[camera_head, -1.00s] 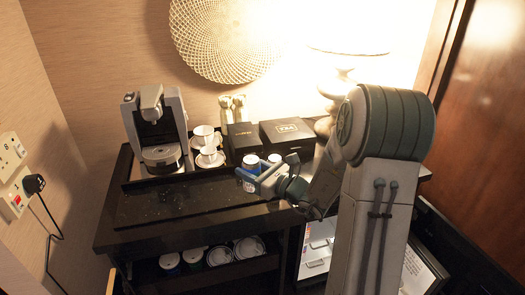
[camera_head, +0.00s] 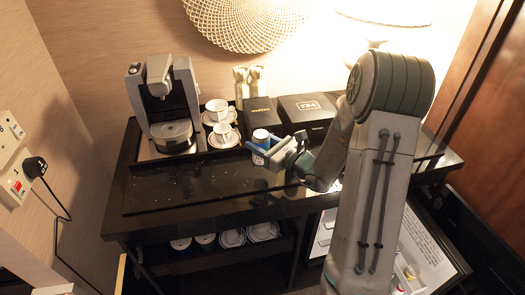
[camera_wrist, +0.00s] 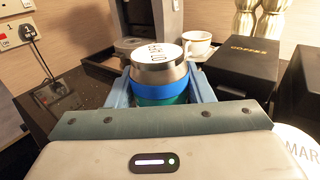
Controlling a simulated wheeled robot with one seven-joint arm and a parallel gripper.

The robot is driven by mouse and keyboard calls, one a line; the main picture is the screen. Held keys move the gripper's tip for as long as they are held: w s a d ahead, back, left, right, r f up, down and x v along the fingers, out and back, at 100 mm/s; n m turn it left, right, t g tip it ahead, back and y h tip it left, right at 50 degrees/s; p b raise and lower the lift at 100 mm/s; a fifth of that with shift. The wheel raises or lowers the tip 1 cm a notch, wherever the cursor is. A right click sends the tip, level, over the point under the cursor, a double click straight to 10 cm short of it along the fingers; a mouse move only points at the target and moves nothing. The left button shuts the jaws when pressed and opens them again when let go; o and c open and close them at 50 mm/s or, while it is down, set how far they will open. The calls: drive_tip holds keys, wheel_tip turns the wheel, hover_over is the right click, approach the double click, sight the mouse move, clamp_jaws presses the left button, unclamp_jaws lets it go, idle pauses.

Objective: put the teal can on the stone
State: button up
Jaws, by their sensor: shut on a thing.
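My gripper (camera_head: 265,154) is shut on a can (camera_head: 260,136) at the right end of the dark counter slab. In the wrist view, the can (camera_wrist: 160,82) stands upright between the fingers, with a silver rim, a white lettered lid, a blue band and teal-green below. Its lower part is hidden by my gripper, so I cannot tell whether it touches the counter. The stone appears to be the dark speckled slab (camera_head: 180,190) left of my gripper. It also shows at the left of the wrist view (camera_wrist: 62,88). Its visible top is bare.
A coffee machine (camera_head: 165,100) and white cups on saucers (camera_head: 224,134) stand behind the slab. Black boxes (camera_head: 262,112) are behind my gripper. Another white lid (camera_wrist: 298,148) is close at the right in the wrist view. Several cups (camera_head: 232,238) sit on the shelf below.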

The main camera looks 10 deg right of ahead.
drive_tip(key=shift+f, duration=2.3)
drive_tip(key=shift+f, duration=0.2)
drive_tip(key=o, duration=1.2)
drive_tip(key=shift+r, duration=0.15)
